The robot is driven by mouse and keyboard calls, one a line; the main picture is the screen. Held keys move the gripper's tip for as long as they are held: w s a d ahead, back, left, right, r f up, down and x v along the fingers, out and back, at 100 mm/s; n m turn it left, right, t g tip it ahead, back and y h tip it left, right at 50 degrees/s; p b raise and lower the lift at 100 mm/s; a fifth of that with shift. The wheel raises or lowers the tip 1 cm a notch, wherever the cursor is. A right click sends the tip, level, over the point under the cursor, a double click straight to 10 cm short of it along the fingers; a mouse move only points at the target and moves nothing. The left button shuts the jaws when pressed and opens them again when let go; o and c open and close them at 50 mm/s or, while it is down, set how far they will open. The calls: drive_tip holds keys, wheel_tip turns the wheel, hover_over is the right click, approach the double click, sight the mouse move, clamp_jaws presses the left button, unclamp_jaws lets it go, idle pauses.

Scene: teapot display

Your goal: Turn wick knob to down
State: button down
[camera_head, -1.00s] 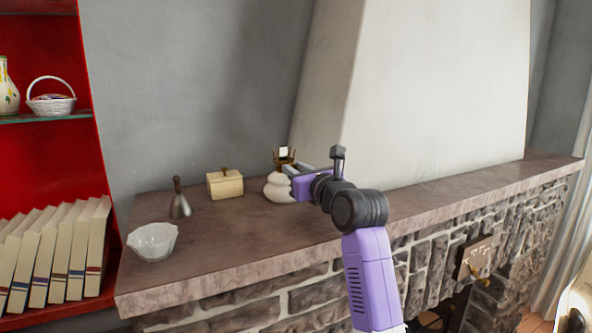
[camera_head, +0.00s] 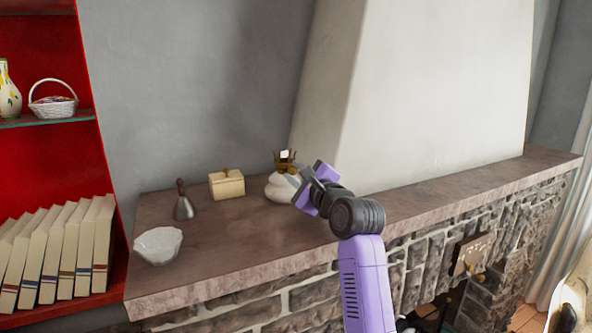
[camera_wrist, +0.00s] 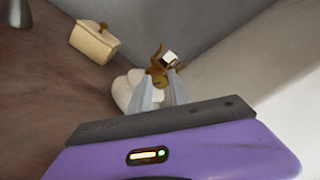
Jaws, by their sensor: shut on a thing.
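An oil lamp with a rounded white base (camera_head: 276,188) and a brass burner (camera_head: 284,160) stands on the stone mantel. My gripper (camera_head: 293,176) reaches it from the right and is shut at the burner's side. In the wrist view, my gripper (camera_wrist: 161,78) has its two grey fingers close about a small brass wick knob (camera_wrist: 159,79) on the burner. The white base (camera_wrist: 122,90) shows behind and left of the fingers. The fingers hide part of the knob, and I cannot tell which way it is turned.
A cream lidded box (camera_head: 227,184), a hand bell (camera_head: 183,203) and a white bowl (camera_head: 158,245) stand left of the lamp on the mantel (camera_head: 225,255). The white chimney breast (camera_head: 430,100) rises behind and right. The mantel right of my arm is clear.

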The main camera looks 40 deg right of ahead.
drive_tip(key=n, duration=0.5)
drive_tip(key=shift+f+n+p, duration=0.1)
drive_tip(key=shift+n+p, duration=0.2)
drive_tip(key=shift+p, duration=0.05)
drive_tip(key=n, duration=1)
drive_tip(key=shift+f+n, duration=0.15)
drive_tip(key=shift+n, duration=0.25)
drive_tip(key=shift+n+b, duration=0.55)
drive_tip(key=shift+n, duration=1.75)
drive_tip(key=c, duration=1.2)
unclamp_jaws()
drive_tip(key=shift+c, duration=0.2)
